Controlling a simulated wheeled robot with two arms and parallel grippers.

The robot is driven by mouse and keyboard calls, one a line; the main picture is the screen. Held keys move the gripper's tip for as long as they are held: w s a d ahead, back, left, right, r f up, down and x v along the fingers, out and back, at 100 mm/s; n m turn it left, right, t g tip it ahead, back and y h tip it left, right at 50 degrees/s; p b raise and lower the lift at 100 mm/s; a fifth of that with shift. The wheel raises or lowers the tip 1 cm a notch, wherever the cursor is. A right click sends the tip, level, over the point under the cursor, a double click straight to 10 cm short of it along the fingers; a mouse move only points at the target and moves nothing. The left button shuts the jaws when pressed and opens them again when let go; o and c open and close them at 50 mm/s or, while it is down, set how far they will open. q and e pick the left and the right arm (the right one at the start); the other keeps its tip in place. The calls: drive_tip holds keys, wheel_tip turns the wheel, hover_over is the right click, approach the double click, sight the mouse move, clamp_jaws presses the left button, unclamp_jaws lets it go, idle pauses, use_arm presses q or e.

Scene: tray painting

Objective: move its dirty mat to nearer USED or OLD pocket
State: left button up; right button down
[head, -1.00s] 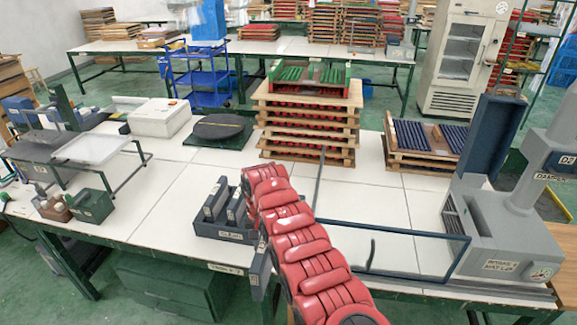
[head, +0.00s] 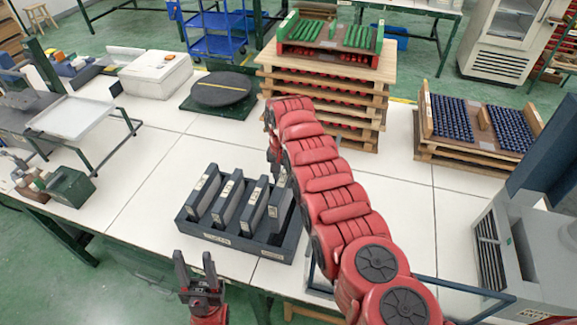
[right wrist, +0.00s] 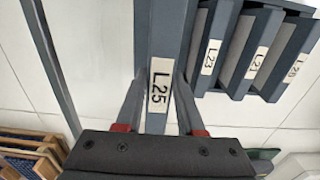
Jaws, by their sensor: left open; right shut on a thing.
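A dark rack (head: 233,246) stands on the white table with several upright dark grey slabs bearing pale labels. My right gripper (right wrist: 158,103) is shut on the slab labelled L25 (right wrist: 165,35), at the rack's right end. The same slab shows in the head view (head: 277,211); I cannot tell whether it is seated or lifted. Slab L23 (right wrist: 212,40) and others stand beside it. My left gripper (head: 196,268) is open and empty in front of the rack's near left corner. The rack's front label is too small to read, and I make out no mat or USED or OLD marking.
A black round turntable (head: 221,88) and a white box (head: 155,75) stand behind. Stacked wooden trays (head: 322,80) rise behind my right arm. A grey machine (head: 500,240) stands at right, with a blue-bar frame near it.

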drive_tip(key=shift+s+f+b, duration=0.15)
drive_tip(key=shift+f+b, duration=0.8)
drive_tip(key=shift+f, duration=0.05)
wheel_tip(320, 180, down, 9)
drive_tip(key=b, duration=0.8)
drive_tip(key=shift+b, duration=0.3)
drive_tip(key=shift+f+b, duration=0.5)
drive_tip(key=shift+c, duration=2.2)
unclamp_jaws()
